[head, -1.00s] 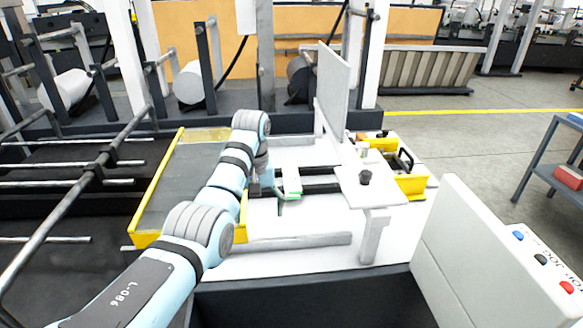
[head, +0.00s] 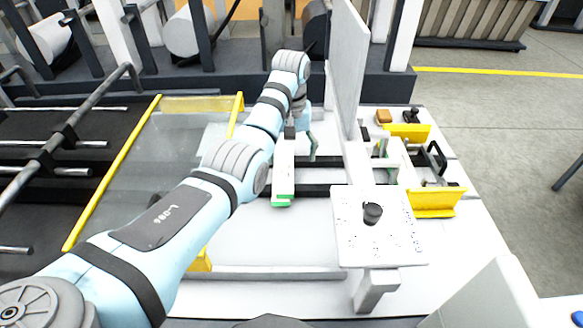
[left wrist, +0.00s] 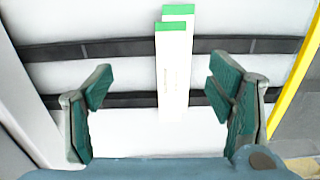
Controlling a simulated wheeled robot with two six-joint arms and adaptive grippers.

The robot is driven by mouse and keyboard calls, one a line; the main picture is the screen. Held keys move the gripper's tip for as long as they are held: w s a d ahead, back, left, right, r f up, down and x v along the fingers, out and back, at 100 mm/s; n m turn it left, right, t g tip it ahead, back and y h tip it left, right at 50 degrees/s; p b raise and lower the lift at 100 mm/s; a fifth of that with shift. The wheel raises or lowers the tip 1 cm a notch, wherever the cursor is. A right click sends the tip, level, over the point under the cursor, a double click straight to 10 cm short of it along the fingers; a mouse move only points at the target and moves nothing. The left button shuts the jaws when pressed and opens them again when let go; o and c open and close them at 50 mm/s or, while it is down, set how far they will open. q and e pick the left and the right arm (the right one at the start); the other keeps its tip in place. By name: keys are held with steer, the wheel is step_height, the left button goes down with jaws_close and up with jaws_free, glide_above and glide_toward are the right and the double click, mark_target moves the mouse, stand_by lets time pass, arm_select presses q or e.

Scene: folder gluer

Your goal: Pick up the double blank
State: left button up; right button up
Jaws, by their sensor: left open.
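The double blank (head: 284,172) is a pair of narrow white strips with green ends, lying across two dark rails on the white machine bed. In the left wrist view the double blank (left wrist: 174,75) shows two overlapping strips, one offset lengthwise from the other. My left gripper (head: 302,143) is over the far part of the blank in the head view, partly hidden by its own wrist. In the left wrist view its green-padded fingers (left wrist: 160,82) are wide apart, one on each side of the strips, with clear gaps. My right gripper is not in view.
An upright grey panel (head: 347,70) stands close to the right of my left gripper. A white plate with a black knob (head: 373,213) is nearer, at the right. Yellow blocks (head: 433,203) sit beyond it. A clear cover with yellow rails (head: 110,174) lies left.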

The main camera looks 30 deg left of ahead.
arm_select(q)
glide_above(283, 194)
steer(key=s, duration=0.1)
step_height(283, 194, down, 5)
steer(key=shift+f, duration=0.15)
steer(key=f, duration=0.2)
steer(key=w+f+b, duration=0.1)
steer(key=f, duration=0.1)
steer(key=f+b, duration=0.1)
steer(key=f, duration=0.1)
steer(key=shift+w+f, duration=0.2)
steer(key=shift+w, duration=0.1)
steer(key=shift+f, duration=0.1)
steer(key=shift+s+r, duration=0.25)
steer(key=shift+s, duration=0.1)
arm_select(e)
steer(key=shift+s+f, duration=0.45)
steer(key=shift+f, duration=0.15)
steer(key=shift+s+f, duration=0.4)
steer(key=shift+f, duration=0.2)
arm_select(q)
steer(key=shift+w+f, duration=0.15)
steer(key=shift+f, duration=0.15)
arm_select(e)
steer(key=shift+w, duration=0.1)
arm_select(q)
steer(key=c, duration=1)
